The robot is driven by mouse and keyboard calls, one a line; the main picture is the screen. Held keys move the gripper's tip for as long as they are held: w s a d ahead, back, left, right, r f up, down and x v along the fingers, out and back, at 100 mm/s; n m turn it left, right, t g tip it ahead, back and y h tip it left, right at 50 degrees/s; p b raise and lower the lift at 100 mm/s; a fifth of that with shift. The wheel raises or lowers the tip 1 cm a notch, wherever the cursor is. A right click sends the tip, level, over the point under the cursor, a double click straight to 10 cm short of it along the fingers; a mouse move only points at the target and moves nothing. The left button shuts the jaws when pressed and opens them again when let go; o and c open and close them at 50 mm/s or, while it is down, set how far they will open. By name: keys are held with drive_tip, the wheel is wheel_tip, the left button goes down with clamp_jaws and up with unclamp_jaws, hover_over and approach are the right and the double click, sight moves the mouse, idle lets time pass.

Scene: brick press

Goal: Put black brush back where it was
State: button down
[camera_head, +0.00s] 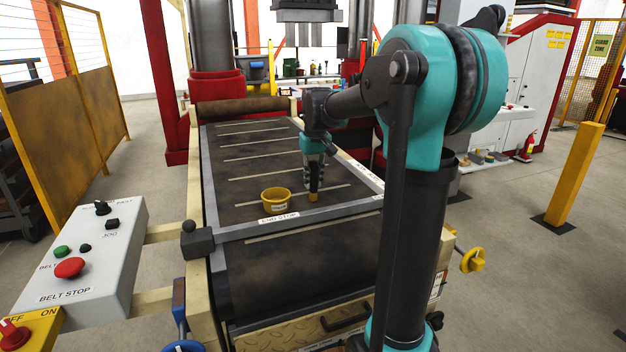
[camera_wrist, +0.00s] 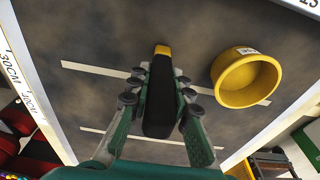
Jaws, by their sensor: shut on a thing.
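My gripper (camera_head: 314,166) is over the near part of the dark belt, pointing down. It is shut on the black brush (camera_wrist: 161,100), which lies between its fingers in the wrist view. The brush (camera_head: 313,183) is black with a yellow end, and that end points down toward the belt in the head view. I cannot tell whether the yellow end touches the belt. The yellow bowl (camera_head: 276,201) stands on the belt just left of the brush in the head view. In the wrist view the bowl (camera_wrist: 246,80) is to the right, apart from the brush and looking empty.
The belt (camera_head: 235,190) has pale cross lines and a raised metal frame (camera_head: 202,165) around it. A control box (camera_head: 85,255) with buttons stands at the front left. Red press columns (camera_head: 176,100) rise behind. The belt's far part is clear.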

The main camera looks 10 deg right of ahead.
sight(315, 163)
drive_tip(key=shift+f, duration=0.1)
drive_tip(key=c, duration=1.4)
unclamp_jaws()
drive_tip(key=r, duration=0.4)
drive_tip(key=s+r, duration=0.1)
drive_tip(key=r, duration=0.7)
drive_tip(key=shift+s+d+r, duration=0.1)
drive_tip(key=shift+s+d, duration=0.05)
drive_tip(key=shift+s, duration=0.1)
drive_tip(key=shift+s, duration=0.1)
